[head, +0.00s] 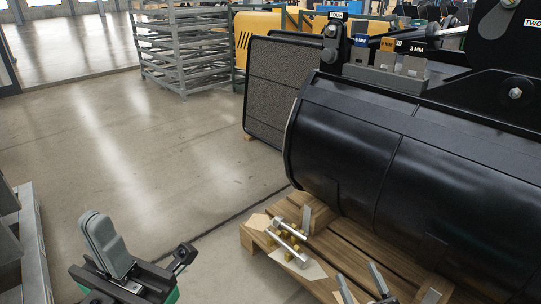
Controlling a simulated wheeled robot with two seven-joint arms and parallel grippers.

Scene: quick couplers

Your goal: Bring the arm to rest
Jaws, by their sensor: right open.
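My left gripper (110,250) is at the lower left, over bare floor and apart from the pallet. One grey finger stands up; whether its jaws are apart does not show. What look like the two grey fingers of my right gripper (361,281) enter at the bottom edge, over the front of the wooden pallet. They are apart with nothing visible between them. A large black bucket (390,150) rests on the pallet (390,240).
Metal pins (291,240) with brass-coloured pieces lie on the pallet's near left corner. Labelled grey blocks (413,66) stand on top of the bucket. A dark panel (270,85) and grey racks (185,55) stand behind.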

